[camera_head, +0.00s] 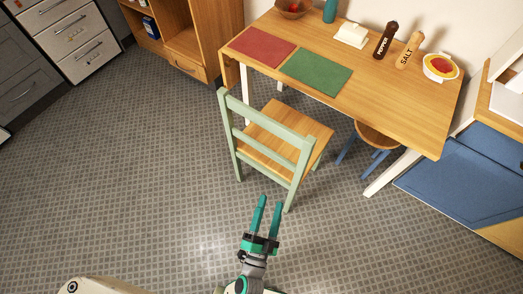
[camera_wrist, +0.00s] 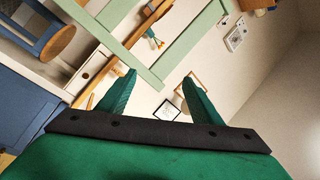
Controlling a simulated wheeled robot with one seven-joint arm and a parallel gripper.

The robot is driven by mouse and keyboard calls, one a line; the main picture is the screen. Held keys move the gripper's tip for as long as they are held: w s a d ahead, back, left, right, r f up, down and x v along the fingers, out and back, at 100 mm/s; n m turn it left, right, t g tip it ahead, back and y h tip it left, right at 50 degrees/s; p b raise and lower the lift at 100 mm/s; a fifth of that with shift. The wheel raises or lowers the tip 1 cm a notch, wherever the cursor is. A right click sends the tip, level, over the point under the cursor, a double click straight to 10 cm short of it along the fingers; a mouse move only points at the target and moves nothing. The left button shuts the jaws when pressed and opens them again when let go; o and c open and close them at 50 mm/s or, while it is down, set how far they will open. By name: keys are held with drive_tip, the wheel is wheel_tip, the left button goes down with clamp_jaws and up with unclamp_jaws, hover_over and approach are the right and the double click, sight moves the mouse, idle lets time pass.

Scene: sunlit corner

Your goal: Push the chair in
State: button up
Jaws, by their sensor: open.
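The chair (camera_head: 285,133) has a pale green frame and a wooden seat. It stands at the near side of the wooden table (camera_head: 400,112), its backrest toward me and the front of its seat near the table edge. My gripper (camera_head: 270,199) is open and empty, with two teal fingers. In the head view it is just in front of the chair's back, near the lower right back leg. In the wrist view the fingers of my gripper (camera_wrist: 158,84) point toward the green bars of the chair (camera_wrist: 185,45). I cannot tell whether they touch.
A stool (camera_head: 375,136) with blue legs stands under the table, right of the chair. The table holds red (camera_head: 262,46) and green (camera_head: 316,70) mats, pepper and salt mills, and bowls. A wooden cabinet (camera_head: 180,35) stands back left. The tiled floor at left is clear.

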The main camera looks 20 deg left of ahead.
drive_tip(key=w+a+f+m+h, duration=0.3)
drive_tip(key=w+a+f+m, duration=0.4)
drive_tip(key=w, duration=0.2)
drive_tip(key=m+g+h, duration=0.3)
drive_tip(key=m, duration=0.2)
approach(262, 151)
drive_tip(key=x, duration=1.1)
drive_tip(key=shift+w+r, duration=0.15)
drive_tip(key=shift+r, duration=0.05)
clamp_jaws()
